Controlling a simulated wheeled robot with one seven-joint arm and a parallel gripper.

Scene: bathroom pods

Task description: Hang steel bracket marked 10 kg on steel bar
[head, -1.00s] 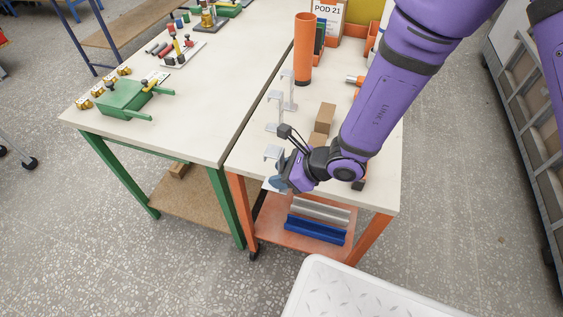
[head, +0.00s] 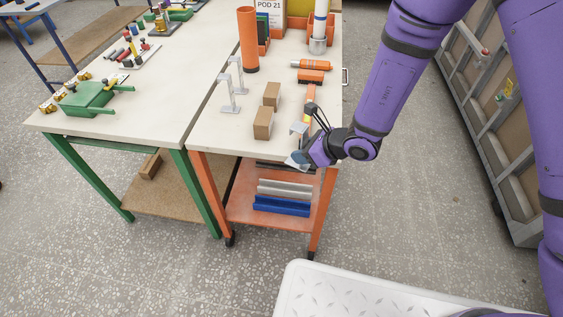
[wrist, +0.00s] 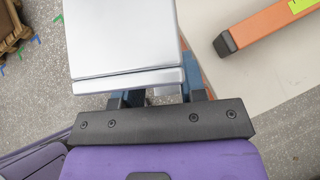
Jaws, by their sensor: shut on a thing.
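My gripper (head: 298,160) is shut on a silver steel bracket (head: 299,128), at the front right edge of the orange-legged table. In the wrist view the bracket's flat, bright face (wrist: 122,38) rises from between my fingers (wrist: 155,96). No weight mark can be read on it. Two similar steel brackets stand upright on the table, a nearer one (head: 229,97) and a farther one (head: 238,76). I cannot pick out the steel bar with certainty. Light grey lengths (head: 285,189) lie on the lower shelf.
Two brown blocks (head: 263,123) stand left of my gripper. An orange bar with a black end (wrist: 262,32) lies close by on the tabletop. An orange tube (head: 248,40) stands farther back. A green-legged table (head: 160,90) adjoins on the left.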

